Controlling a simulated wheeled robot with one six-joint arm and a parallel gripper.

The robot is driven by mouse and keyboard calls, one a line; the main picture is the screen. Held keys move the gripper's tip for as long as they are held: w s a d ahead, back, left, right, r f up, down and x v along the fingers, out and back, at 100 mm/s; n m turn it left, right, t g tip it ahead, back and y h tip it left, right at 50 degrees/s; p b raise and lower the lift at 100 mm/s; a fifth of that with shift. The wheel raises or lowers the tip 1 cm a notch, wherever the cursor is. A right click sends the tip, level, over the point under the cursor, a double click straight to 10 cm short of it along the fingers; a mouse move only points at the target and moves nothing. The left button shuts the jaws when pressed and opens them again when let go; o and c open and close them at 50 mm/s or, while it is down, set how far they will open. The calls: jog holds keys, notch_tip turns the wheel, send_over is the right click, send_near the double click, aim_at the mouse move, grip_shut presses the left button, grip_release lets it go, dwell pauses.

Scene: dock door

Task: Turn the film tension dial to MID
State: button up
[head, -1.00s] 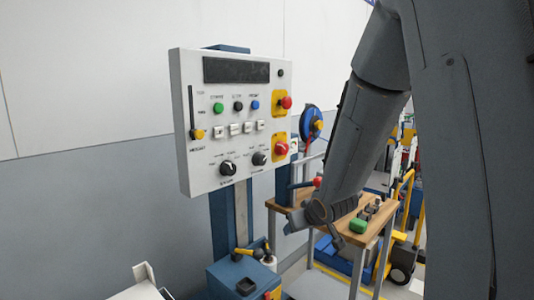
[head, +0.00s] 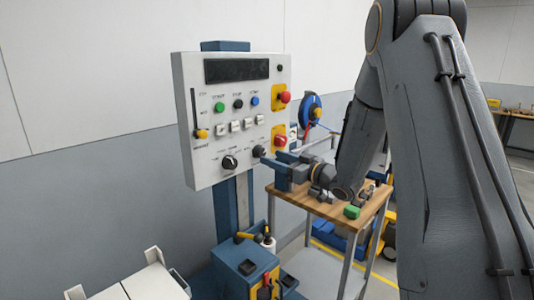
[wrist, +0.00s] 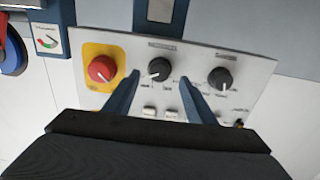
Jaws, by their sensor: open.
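The white control panel (head: 205,160) carries two black dials low on its face. The right dial (head: 259,151) shows in the wrist view (wrist: 159,69) in the gap between my fingertips, its white mark toward the lower left there. The left dial (head: 230,162) also shows in the wrist view (wrist: 219,77), outside the fingers, its white mark pointing down there. The labels are too small to read, so I cannot tell which is film tension. My gripper (head: 273,163) is open at the panel's lower right. The wrist view shows both blue fingers (wrist: 158,92); contact with the dial is not visible.
A red button on yellow (wrist: 102,69) is just left of the fingers in the wrist view. Another red button (head: 284,97) is higher. A slider with a yellow knob (head: 201,134) is at the panel's left. A wooden table (head: 318,206) stands below my arm.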

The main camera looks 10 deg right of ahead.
aim_at(263, 154)
jog(key=shift+p+x, duration=0.65)
jog(key=shift+x, duration=1.6)
jog(key=c, duration=1)
